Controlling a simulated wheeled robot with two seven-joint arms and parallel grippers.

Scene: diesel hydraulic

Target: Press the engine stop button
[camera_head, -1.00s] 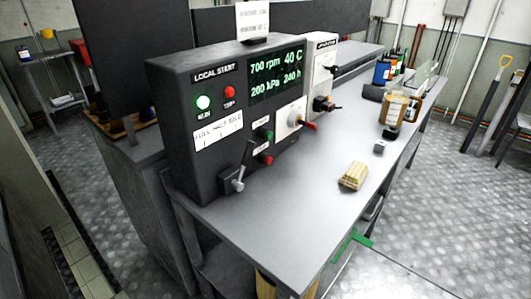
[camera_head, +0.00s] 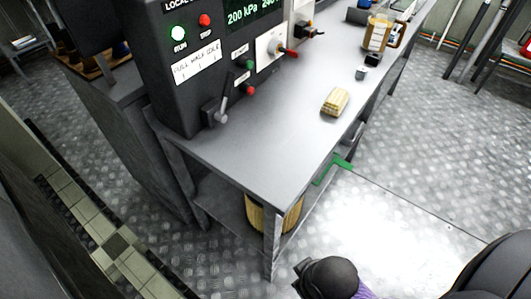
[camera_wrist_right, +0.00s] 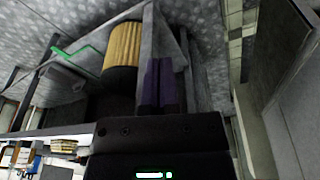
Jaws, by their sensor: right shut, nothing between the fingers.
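The dark control panel (camera_head: 155,55) stands at the back left of the bench. Near its top, a red button (camera_head: 205,20) labelled STOP sits to the right of a lit green RUN light (camera_head: 178,33). Lower down are a second red button (camera_head: 250,90) and a green button (camera_head: 250,64). My right gripper shows in the right wrist view (camera_wrist_right: 160,65), with its dark purple fingers together and nothing between them. It is low, near the bench's underside, away from the panel. In the head view only part of my right arm shows at the bottom. My left gripper is not in view.
A lever (camera_head: 222,116) sticks out at the panel's lower corner. The metal bench (camera_head: 265,150) carries a yellowish block (camera_head: 335,101), a small grey block (camera_head: 362,73) and a jar (camera_head: 377,35). A yellow cylinder (camera_wrist_right: 123,50) stands under the bench. The floor in front is clear.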

